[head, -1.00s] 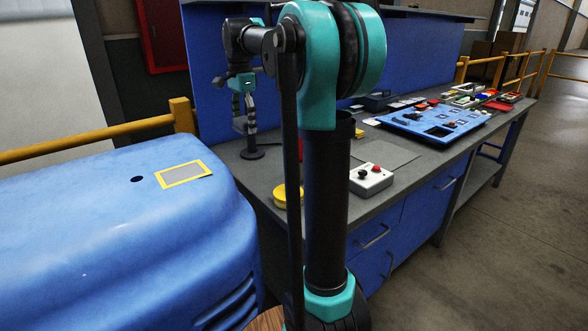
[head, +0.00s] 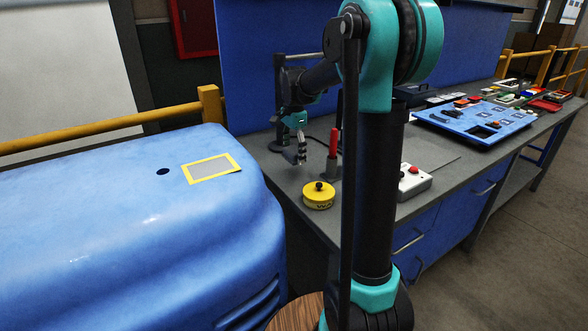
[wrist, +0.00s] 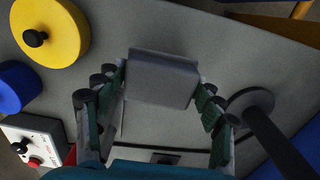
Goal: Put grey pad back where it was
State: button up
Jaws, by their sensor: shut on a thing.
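The grey pad (wrist: 163,80) is a small block with rounded edges between the fingers of my gripper (wrist: 160,90) in the wrist view. My gripper is shut on it, with a finger at each side. In the head view my gripper (head: 299,158) is low over the near left end of the grey bench (head: 290,176); the pad is too small to make out there. A grey rectangle with a yellow border (head: 211,167) lies on the blue rounded housing (head: 110,215), left of the bench. No pad stands on it.
A yellow disc with a black knob (head: 318,196), a red-handled thing (head: 333,145) and a white control box (head: 414,181) stand near my gripper. A black stand (wrist: 252,105) is close to the right finger. A blue tray (head: 475,122) lies farther along. A yellow rail (head: 100,133) runs behind the housing.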

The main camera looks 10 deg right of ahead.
aim_at(294, 175)
jog(key=shift+f, duration=3.2)
jog(key=shift+f, duration=0.1)
jog(key=o, duration=1.1)
notch_tip(294, 175, up, 12)
jog(key=shift+r, duration=0.15)
